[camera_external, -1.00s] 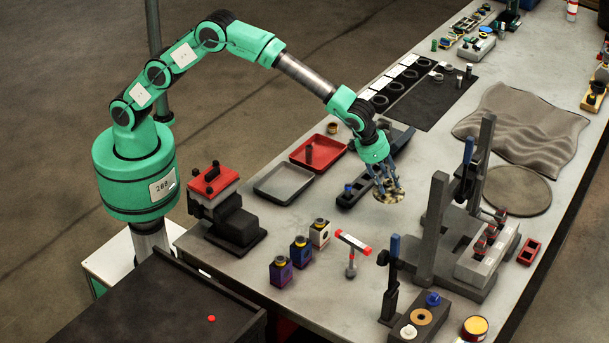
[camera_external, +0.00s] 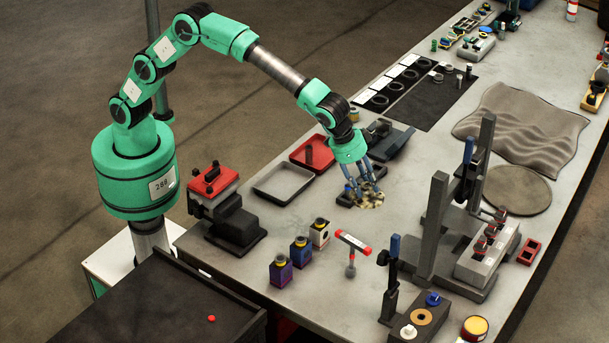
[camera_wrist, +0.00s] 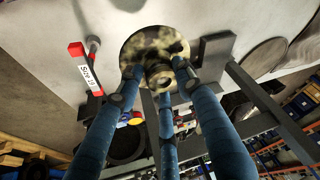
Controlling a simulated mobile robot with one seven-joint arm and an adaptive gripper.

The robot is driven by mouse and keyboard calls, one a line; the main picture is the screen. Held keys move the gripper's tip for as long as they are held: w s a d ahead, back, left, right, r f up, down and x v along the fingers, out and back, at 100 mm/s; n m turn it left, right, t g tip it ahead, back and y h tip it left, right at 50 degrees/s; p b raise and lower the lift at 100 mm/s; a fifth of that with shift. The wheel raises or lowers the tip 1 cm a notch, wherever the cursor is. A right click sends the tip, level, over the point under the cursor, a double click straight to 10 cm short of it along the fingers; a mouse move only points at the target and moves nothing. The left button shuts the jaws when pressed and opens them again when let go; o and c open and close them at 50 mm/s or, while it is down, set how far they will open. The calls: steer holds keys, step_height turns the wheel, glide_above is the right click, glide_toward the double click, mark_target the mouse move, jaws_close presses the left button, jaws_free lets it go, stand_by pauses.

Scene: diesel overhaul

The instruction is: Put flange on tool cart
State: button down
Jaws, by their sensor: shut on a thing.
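The flange (camera_external: 372,202) is a round, mottled brass-coloured disc, held above the bench. In the wrist view the flange (camera_wrist: 152,48) shows its raised round hub between the fingers. My gripper (camera_external: 360,190) is shut on it, with its blue fingers around the hub; in the wrist view the fingertips (camera_wrist: 158,80) are close to the hub. The tool cart (camera_external: 150,300) appears to be the dark, flat-topped cart at the lower left, below and left of my gripper. A small red object (camera_external: 211,318) lies on its top.
Between my gripper and the cart stand several small bottles (camera_external: 301,251), a red-and-white size sign (camera_external: 352,241) and a red-topped black device (camera_external: 227,207). Red and grey trays (camera_external: 283,184) lie behind. A grey press frame (camera_external: 433,230) stands to the right.

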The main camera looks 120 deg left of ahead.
steer(key=s+d+m+p, duration=0.1)
steer(key=s+d, duration=0.3)
steer(key=d, duration=0.8)
steer(key=s+d+m+h+p, duration=0.1)
steer(key=s+d, duration=0.2)
steer(key=d, duration=0.9)
steer(key=s+d+m, duration=0.1)
steer(key=s+d, duration=0.3)
steer(key=d, duration=0.8)
steer(key=s+d+m+h+p, duration=0.1)
steer(key=s+d+m+p, duration=0.25)
steer(key=s+d, duration=2.1)
steer(key=shift+t, duration=0.4)
steer(key=shift+w+d+f+b, duration=0.1)
steer(key=shift+f+b, duration=0.1)
steer(key=shift+f, duration=1.05)
steer(key=shift+w+d+f+b, duration=0.1)
steer(key=shift+f+b, duration=0.1)
steer(key=shift+f, duration=1.05)
steer(key=shift+s, duration=0.1)
steer(key=w+d, duration=0.3)
steer(key=w, duration=0.1)
steer(key=w+d+f, duration=0.1)
steer(key=w+d, duration=0.2)
steer(key=w, duration=0.1)
steer(key=w+d, duration=0.4)
steer(key=shift+w+f, duration=0.2)
steer(key=shift+w, duration=0.05)
